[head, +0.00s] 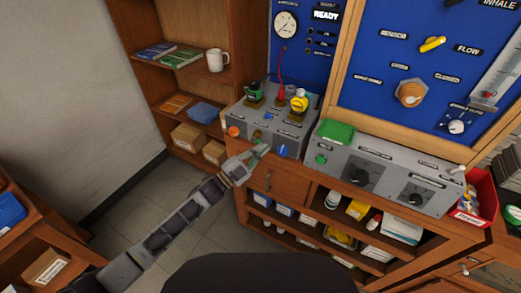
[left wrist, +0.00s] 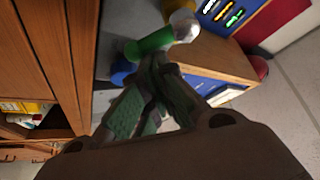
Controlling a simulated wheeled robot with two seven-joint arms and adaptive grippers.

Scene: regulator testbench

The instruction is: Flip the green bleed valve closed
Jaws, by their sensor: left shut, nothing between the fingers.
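The green bleed valve's handle (left wrist: 152,43) shows in the left wrist view as a green cylinder with a pale rounded piece at one end. My left gripper (left wrist: 160,62) is shut and empty, its fingertips right at the handle; I cannot tell whether they touch. In the head view my left gripper (head: 260,150) is at the front face of the grey regulator box (head: 262,126), just left of a blue knob (head: 282,151). There the handle is hard to tell apart from the greenish fingers. My right gripper is out of view.
An orange knob (head: 233,131) sits on the box's left front. A green-topped fitting (head: 254,91), a red lever (head: 281,68) and a yellow-topped fitting (head: 299,101) stand on top. A grey control panel (head: 385,170) lies to the right. A mug (head: 216,60) stands on the shelf behind.

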